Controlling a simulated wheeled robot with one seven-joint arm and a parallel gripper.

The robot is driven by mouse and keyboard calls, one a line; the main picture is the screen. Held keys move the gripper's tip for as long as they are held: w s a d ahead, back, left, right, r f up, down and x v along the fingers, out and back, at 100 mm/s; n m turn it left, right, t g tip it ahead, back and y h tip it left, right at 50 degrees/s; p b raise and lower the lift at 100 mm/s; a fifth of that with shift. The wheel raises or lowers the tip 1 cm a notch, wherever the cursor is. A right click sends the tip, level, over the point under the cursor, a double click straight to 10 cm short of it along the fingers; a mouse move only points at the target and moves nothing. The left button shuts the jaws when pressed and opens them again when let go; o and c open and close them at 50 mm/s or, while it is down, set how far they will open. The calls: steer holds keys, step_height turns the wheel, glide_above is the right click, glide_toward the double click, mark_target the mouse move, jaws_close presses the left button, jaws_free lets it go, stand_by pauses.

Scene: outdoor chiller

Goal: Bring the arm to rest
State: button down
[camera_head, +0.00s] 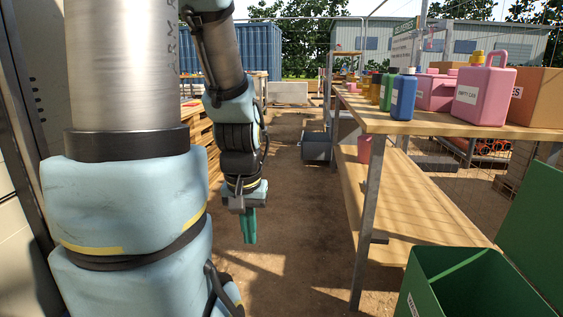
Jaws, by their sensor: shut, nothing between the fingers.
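My arm fills the left of the head view, with its thick upper links close to the camera. The forearm hangs down beyond them to a wrist. My gripper (249,226) is at its lower end and points down, with its green fingers together and empty. It hangs over open dirt ground, left of the wooden bench and touching nothing. The underside of the fingertips and the far side of the wrist are hidden.
A wooden bench (435,124) on the right holds blue (403,95) and green bottles and pink jugs (484,92). A green bin (470,285) stands at the lower right. A grey bin (316,146) sits farther back. The dirt aisle (290,200) is mostly clear.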

step_height(320, 180, up, 21)
steer(key=p, duration=1.8)
